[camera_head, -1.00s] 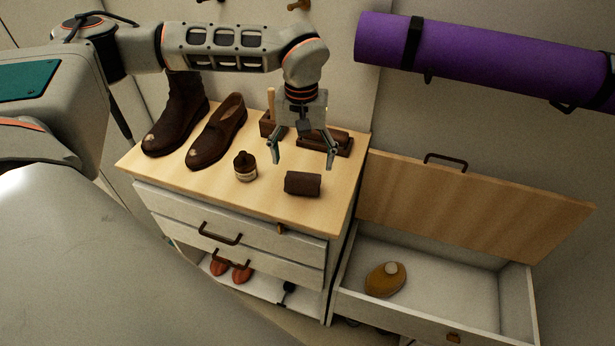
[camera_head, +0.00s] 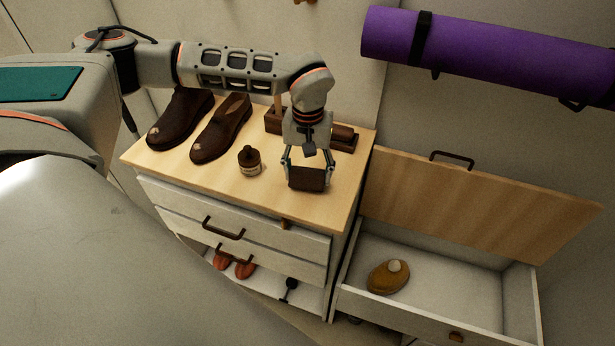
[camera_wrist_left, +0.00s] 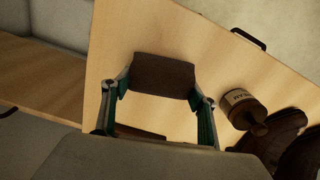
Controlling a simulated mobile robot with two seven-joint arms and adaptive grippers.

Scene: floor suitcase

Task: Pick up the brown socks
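The brown socks (camera_head: 308,178) are a dark rolled bundle on the wooden cabinet top, near its front right edge. My left gripper (camera_head: 308,173) points down over them, with one finger on each side. Its fingers have narrowed to the width of the bundle, and the pads appear to press its sides. In the left wrist view the socks (camera_wrist_left: 163,76) lie between the two pads of the left gripper (camera_wrist_left: 159,93). The socks appear to rest on the wood. My right gripper is not in view.
A small dark bottle (camera_head: 250,161) stands left of the socks, with brown shoes (camera_head: 221,130) behind it. A purple rolled mat (camera_head: 485,45) hangs above.

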